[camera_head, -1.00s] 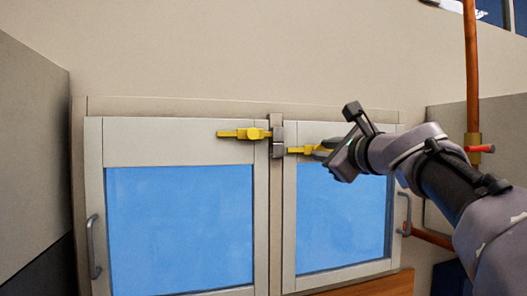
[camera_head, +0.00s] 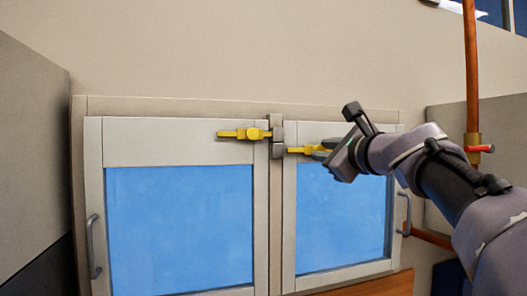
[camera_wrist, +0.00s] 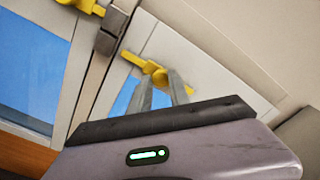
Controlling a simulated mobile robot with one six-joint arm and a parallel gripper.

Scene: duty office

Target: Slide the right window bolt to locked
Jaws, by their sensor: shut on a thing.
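The right window bolt (camera_head: 302,150) is yellow and sits on the top rail of the right window. Its left end reaches close to a grey keeper (camera_head: 278,150) on the centre post. My gripper (camera_head: 325,150) is at the right part of this bolt, its fingers shut on the bolt's knob. In the wrist view the fingers (camera_wrist: 163,84) stand on either side of the knob of the yellow bolt (camera_wrist: 150,69). The left window bolt (camera_head: 242,133), also yellow, is on the left window, with its right end at the keeper.
The left window (camera_head: 135,142) and right window (camera_head: 372,262) have blue panes and grey side handles. A copper pipe with a red-handled valve (camera_head: 480,149) stands at the right, behind my arm. Grey panels flank the windows. The wall above is clear.

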